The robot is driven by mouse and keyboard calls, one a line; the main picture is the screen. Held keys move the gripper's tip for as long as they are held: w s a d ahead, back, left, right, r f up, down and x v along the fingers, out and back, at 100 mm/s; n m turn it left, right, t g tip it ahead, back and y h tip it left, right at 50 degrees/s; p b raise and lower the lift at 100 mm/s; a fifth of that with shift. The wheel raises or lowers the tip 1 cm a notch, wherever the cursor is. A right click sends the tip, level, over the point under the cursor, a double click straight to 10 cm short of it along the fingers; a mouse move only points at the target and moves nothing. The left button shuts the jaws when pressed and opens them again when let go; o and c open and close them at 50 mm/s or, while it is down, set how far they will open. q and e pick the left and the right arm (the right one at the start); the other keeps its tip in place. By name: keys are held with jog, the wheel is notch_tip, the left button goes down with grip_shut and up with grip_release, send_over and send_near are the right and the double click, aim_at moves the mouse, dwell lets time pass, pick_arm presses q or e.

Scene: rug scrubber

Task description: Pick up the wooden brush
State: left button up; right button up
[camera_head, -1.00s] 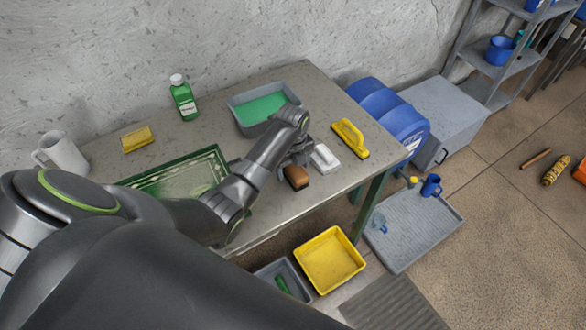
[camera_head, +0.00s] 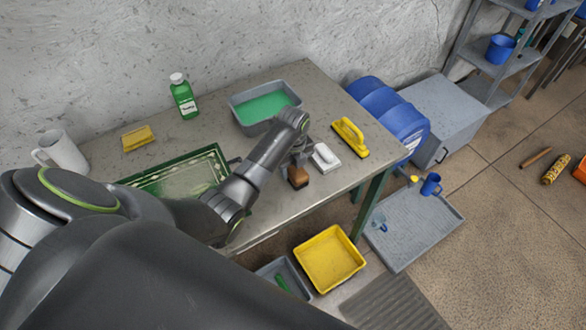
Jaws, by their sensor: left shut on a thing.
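The wooden brush (camera_head: 298,178) is a small brown block at the front part of the metal table (camera_head: 262,208). My left gripper (camera_head: 297,163) reaches down over it from behind and is shut on it. The arm hides much of the fingers and the brush's far end. Whether the brush is clear of the tabletop cannot be told. My right gripper is not in view.
A white-handled brush (camera_head: 326,157) lies just right of the gripper, and a yellow float (camera_head: 350,138) beyond it. A grey tub of green liquid (camera_head: 251,122) stands behind. A green-framed rug tray (camera_head: 160,180) lies left. A yellow bin (camera_head: 330,259) stands below the table edge.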

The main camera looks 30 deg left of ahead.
pick_arm(q)
notch_tip(320, 180, up, 9)
jog(key=shift+w+f+b, duration=0.1)
jog(key=shift+b, duration=0.6)
jog(key=shift+r, duration=0.6)
